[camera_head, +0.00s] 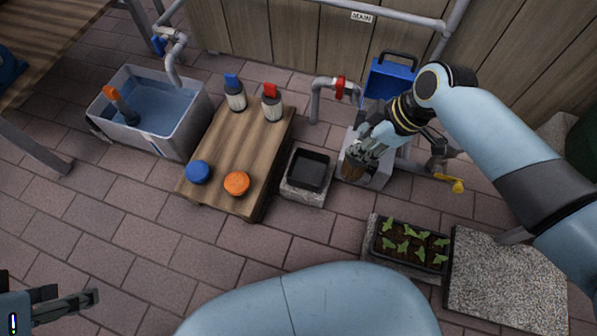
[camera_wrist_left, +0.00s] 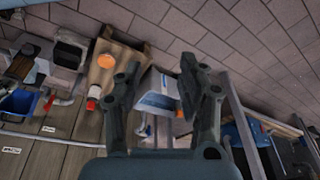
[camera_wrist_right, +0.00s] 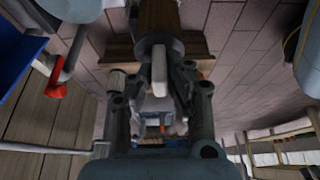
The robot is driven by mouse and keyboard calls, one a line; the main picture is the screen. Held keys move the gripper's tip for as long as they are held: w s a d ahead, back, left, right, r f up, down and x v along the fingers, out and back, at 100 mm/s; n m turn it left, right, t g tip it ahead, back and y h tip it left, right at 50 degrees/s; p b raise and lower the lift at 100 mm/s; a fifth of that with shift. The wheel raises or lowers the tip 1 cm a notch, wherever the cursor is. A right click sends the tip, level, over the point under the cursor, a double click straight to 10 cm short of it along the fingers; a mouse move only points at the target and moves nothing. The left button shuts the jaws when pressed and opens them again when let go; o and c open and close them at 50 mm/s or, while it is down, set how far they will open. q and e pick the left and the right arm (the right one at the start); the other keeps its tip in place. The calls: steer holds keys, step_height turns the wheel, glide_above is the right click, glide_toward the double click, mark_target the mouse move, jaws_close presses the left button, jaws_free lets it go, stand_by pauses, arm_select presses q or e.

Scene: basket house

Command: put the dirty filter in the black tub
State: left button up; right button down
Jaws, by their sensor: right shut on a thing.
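The dirty filter (camera_head: 353,168) is a brown cylinder, held at the grey housing (camera_head: 380,179). It shows in the right wrist view (camera_wrist_right: 159,14), with a grey cap and a pale handle between the fingers. My right gripper (camera_head: 362,148) is shut on it; I cannot tell whether its lower end is still inside the housing. The black tub (camera_head: 308,169) is empty and stands on a stone block left of the housing. My left gripper (camera_head: 94,296) is at the lower left of the head view, far from both; its fingers are apart and empty in the left wrist view (camera_wrist_left: 160,70).
A red-handled pipe (camera_head: 314,100), blue case (camera_head: 385,82) and seedling tray (camera_head: 376,246) are near the housing.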

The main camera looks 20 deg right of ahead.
steer(key=shift+w+a+f+b, duration=0.3)
steer(key=shift+a+f+b, duration=0.2)
steer(key=shift+f, duration=0.1)
steer(key=shift+w+a+f+b, duration=0.3)
steer(key=shift+a+f+b, duration=0.15)
steer(key=shift+f, duration=0.1)
arm_select(q)
step_height(320, 180, down, 8)
steer(key=w+t+b, duration=0.2)
steer(key=t+b, duration=0.4)
steer(key=t, duration=0.2)
steer(key=w+d+r+m+t+h+b, duration=0.1)
steer(key=w+r+t, duration=0.4)
steer(key=r, duration=0.4)
steer(key=w+d+r+m+t+h+b, duration=0.1)
steer(key=w+d+r+t+h, duration=0.1)
steer(key=w+r+t, duration=0.3)
step_height(320, 180, up, 4)
steer(key=shift+w+r+b, duration=0.25)
steer(key=shift+w+b, duration=0.1)
steer(key=shift+b, duration=0.05)
arm_select(e)
steer(key=w+a+f, duration=0.6)
steer(key=f, duration=0.2)
steer(key=shift+w+f, duration=0.25)
steer(key=shift+f, duration=0.1)
steer(key=shift+a+f, duration=0.1)
